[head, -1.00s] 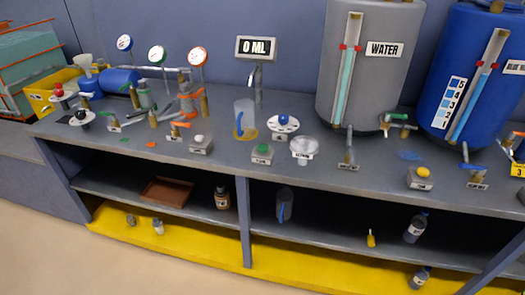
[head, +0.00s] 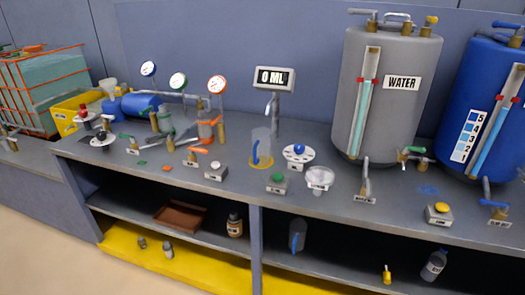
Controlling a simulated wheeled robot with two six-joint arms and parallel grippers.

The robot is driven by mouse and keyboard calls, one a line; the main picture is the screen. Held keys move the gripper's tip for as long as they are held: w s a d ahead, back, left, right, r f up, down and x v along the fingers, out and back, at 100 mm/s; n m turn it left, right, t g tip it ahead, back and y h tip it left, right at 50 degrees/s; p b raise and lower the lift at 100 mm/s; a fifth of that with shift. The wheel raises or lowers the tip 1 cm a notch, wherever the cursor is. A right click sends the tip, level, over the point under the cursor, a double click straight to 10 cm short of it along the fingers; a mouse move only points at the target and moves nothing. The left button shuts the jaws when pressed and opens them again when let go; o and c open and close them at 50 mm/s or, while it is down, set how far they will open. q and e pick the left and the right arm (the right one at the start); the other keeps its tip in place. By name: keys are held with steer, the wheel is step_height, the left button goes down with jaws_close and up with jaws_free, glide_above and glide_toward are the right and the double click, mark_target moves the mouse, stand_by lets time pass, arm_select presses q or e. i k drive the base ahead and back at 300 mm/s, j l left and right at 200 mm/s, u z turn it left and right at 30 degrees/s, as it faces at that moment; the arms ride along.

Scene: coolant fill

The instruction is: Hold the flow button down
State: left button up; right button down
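Several push-button boxes stand on the grey bench. One has a green button (head: 277,178), in front of a clear jug (head: 262,147) under a spout (head: 271,106). One has a white button (head: 215,165), left of the jug. One has a yellow button (head: 441,208), at the right. Their labels are too small to read, so I cannot tell which is the flow button. A blue knob (head: 299,149) sits on a round white dial right of the jug. The display (head: 275,78) above the spout reads 0 ML. Neither of my grippers is in view.
A grey WATER tank (head: 385,110) and a blue tank (head: 480,125) stand at the right. Gauges (head: 178,81), valves and a blue cylinder (head: 143,104) crowd the left. A funnel (head: 320,177) is near the front. The shelf below holds a brown tray (head: 180,214) and bottles.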

mark_target(278, 177)
steer(key=i+j, duration=1.3)
steer(key=j, duration=0.15)
